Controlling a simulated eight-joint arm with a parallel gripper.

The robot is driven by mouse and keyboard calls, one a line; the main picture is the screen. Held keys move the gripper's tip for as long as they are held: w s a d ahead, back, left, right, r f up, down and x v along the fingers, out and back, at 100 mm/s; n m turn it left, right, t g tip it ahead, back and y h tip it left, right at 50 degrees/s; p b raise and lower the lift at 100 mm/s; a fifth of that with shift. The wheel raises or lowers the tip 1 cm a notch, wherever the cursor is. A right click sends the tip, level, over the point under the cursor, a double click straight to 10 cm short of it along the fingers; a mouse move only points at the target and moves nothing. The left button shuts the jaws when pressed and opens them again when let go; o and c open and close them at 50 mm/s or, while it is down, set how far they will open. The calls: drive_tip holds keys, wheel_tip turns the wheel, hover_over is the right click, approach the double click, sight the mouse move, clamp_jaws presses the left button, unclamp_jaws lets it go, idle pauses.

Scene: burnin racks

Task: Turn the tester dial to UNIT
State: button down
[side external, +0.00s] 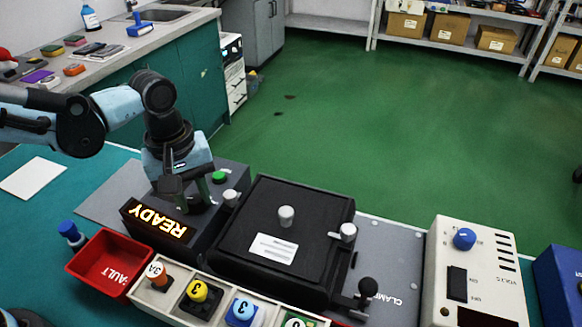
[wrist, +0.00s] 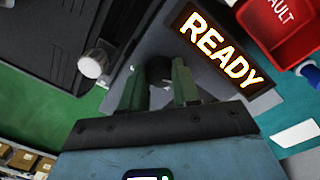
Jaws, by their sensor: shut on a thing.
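The tester is a dark box with a lit READY display (side external: 158,221) on its front; the display also shows in the wrist view (wrist: 221,52). A green button (side external: 219,177) is on its top. My gripper (side external: 196,203) points down at the tester top, behind the display. In the wrist view, my gripper (wrist: 158,82) has its two green fingers on either side of a dark round knob (wrist: 158,70), which appears to be the dial. The gripper is shut on it. The dial is mostly hidden by the fingers, and its markings and setting cannot be read.
A black lidded fixture (side external: 250,216) with pale knobs stands right of the tester. A red FAULT bin (side external: 103,268) is at the left. A tray (side external: 187,315) of coloured, numbered pieces lies in front. A cream power unit (side external: 475,262) stands at the right.

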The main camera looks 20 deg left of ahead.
drive_tip(key=m, duration=0.7)
drive_tip(key=shift+a, duration=0.1)
drive_tip(key=m, duration=0.3)
drive_tip(key=shift+m+g, duration=0.3)
drive_tip(key=shift+m, duration=0.1)
drive_tip(key=m, duration=0.3)
drive_tip(key=shift+m, duration=0.3)
drive_tip(key=m, duration=0.3)
drive_tip(key=shift+w+a+m, duration=0.1)
drive_tip(key=shift+m, duration=0.2)
drive_tip(key=m, duration=0.3)
drive_tip(key=shift+m, duration=0.4)
drive_tip(key=m, duration=0.3)
drive_tip(key=shift+w, duration=0.1)
drive_tip(key=shift+m+y, duration=0.3)
drive_tip(key=shift+m, duration=1.8)
